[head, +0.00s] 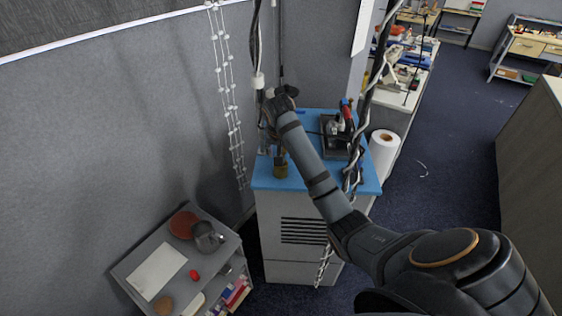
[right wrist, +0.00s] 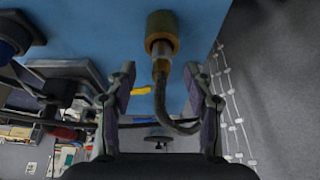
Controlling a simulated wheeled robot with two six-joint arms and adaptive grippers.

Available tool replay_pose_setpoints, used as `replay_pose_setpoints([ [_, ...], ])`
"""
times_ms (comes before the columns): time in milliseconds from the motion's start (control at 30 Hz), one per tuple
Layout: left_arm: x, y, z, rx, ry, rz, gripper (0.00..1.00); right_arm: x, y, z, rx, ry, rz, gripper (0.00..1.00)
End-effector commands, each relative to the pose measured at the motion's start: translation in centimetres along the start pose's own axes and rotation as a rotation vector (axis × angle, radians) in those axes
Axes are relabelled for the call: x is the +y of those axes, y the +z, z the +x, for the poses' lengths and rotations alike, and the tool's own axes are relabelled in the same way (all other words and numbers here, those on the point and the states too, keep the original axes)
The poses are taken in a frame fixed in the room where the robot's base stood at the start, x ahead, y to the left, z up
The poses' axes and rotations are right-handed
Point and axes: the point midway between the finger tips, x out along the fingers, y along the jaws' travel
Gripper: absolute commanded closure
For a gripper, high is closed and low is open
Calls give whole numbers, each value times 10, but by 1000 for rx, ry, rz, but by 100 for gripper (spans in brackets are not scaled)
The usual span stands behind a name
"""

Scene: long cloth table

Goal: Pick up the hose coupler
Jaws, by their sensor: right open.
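The hose coupler, a brass cylinder (head: 281,170), stands near the front left edge of the blue-topped cabinet (head: 270,183). In the right wrist view the coupler (right wrist: 162,32) is at the top centre, with a narrower metal neck and a dark, curved hose (right wrist: 172,122) attached. My right gripper (head: 275,146) is above the coupler, partly hidden by its own arm in the head view. In the right wrist view the right gripper (right wrist: 164,90) is open, its fingers either side of the hose and neck; the brass body lies beyond the fingertips. My left gripper is not in view.
A dark tray with tools (head: 336,136) sits at the cabinet's back right. A white paper roll (head: 384,150) stands right of the cabinet. A white bead-like strand (head: 228,90) hangs on the grey wall at left. A low shelf (head: 150,240) holds small items.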

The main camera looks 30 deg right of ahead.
Motion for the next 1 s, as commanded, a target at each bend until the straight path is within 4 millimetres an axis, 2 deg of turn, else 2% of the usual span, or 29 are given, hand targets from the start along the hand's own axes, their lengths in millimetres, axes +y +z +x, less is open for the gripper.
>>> replay_pose_setpoints([
  [33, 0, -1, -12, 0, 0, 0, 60, 0, -3, 2, -6, 3, 0, 48],
  [133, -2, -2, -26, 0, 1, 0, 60, -1, -9, 19, -7, 3, 0, 48],
  [200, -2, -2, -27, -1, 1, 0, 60, -2, -8, 33, -6, 2, -1, 48],
  [300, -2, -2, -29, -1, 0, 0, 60, -2, -7, 43, -4, 1, -1, 48],
  [533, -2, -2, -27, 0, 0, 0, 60, -2, -7, 46, -1, 0, -1, 49],
  [900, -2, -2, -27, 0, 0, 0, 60, -2, -7, 46, -1, 0, -1, 99],
  [1000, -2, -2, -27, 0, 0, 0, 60, -2, -7, 45, -1, 0, -1, 100],
])
